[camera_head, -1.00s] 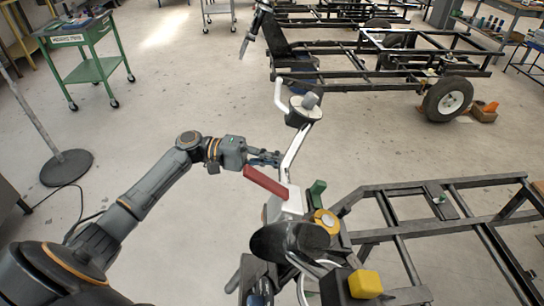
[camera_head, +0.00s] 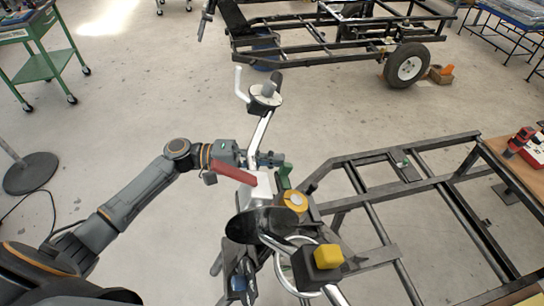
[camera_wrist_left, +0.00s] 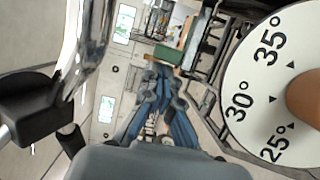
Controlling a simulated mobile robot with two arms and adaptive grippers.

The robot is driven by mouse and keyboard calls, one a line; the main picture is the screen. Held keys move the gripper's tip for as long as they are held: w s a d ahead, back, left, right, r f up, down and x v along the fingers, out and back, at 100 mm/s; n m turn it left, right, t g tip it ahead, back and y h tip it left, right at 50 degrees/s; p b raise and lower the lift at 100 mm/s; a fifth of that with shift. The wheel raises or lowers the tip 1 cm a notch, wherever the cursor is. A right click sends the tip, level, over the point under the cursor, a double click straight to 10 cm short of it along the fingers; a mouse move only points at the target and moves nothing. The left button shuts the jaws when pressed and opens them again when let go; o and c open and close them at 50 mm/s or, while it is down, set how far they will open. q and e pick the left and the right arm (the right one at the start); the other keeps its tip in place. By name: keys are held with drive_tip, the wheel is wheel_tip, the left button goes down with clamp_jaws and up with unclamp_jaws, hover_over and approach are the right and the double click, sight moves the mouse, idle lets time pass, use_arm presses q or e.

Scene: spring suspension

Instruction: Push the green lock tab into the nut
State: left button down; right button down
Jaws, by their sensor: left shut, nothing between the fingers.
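A green tab-like piece (camera_head: 283,172) stands on the upper part of the metal assembly in the head view. My left gripper (camera_head: 272,159) comes in from the left with its fingers shut and empty, close beside the top of the green piece. In the left wrist view the shut fingers (camera_wrist_left: 157,95) point up the picture, and a green block (camera_wrist_left: 168,54) shows just past their tips. Whether they touch it I cannot tell. The nut is not clearly recognisable. A yellow ring with a pale centre (camera_head: 295,201) sits just below the green piece. My right gripper is not identifiable.
A red bar (camera_head: 235,173) lies close below my left gripper. A post with a round plate (camera_head: 265,96) rises beyond it. A yellow knob (camera_head: 328,256) is nearer. A white angle dial (camera_wrist_left: 265,90) and a chrome tube (camera_wrist_left: 97,30) flank the fingers in the wrist view.

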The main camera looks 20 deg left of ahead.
use_arm(q)
drive_tip(key=shift+s+d, duration=0.3)
drive_tip(key=shift+s, duration=0.2)
drive_tip(key=shift+s+d, duration=0.3)
drive_tip(key=shift+s, duration=0.3)
drive_tip(key=shift+f, duration=0.1)
drive_tip(key=shift+s+a, duration=0.1)
drive_tip(key=shift+a, duration=0.35)
drive_tip(key=v, duration=0.7)
